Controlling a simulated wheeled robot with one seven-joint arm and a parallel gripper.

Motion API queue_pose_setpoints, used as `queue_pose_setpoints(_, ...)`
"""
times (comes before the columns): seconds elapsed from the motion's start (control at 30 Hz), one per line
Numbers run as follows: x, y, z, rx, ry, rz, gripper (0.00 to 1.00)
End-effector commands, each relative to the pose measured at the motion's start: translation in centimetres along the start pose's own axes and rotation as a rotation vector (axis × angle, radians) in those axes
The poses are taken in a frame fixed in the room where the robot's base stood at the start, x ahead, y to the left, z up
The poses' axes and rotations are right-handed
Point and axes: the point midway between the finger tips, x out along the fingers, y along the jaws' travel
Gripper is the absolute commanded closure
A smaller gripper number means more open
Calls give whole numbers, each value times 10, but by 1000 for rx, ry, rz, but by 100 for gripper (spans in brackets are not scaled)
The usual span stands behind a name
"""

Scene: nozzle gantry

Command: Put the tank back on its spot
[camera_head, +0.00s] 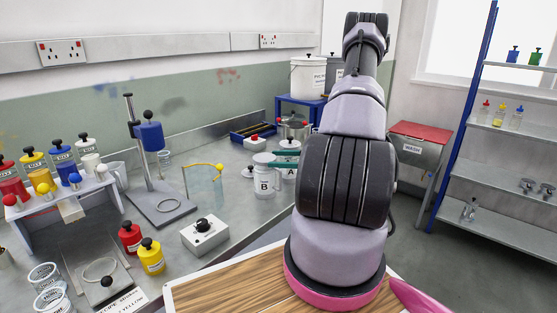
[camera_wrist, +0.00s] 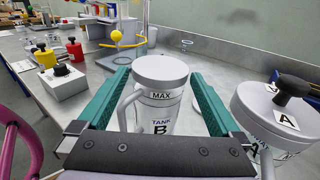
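A pale grey tank labelled B (camera_head: 264,183) stands upright on the metal bench. In the wrist view tank B (camera_wrist: 160,112) has a flat round top, a MAX mark and a handle on its left. My gripper (camera_wrist: 158,73) has its two green fingers spread on either side of tank B, with gaps visible and no clear contact. A second tank, labelled A (camera_wrist: 283,118), with a black knob on top, stands just right of the right finger. Tank A (camera_head: 290,172) is partly hidden by my fingers in the head view. No marked spot for a tank is clearly visible.
A grey box with a black knob (camera_head: 205,232), red (camera_head: 130,238) and yellow (camera_head: 152,257) bottles, a stand (camera_head: 160,203) and a bottle rack (camera_head: 50,213) occupy the bench's left.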

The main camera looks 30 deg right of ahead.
Motion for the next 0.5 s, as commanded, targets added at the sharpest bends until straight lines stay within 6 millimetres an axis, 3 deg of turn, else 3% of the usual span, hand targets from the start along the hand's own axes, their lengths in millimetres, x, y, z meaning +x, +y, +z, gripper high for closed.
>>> queue_pose_setpoints(0.17,-18,-1,0,-1,1,-3,0)
queue_pose_setpoints(0.5,-89,-1,0,-1,0,-5,0)
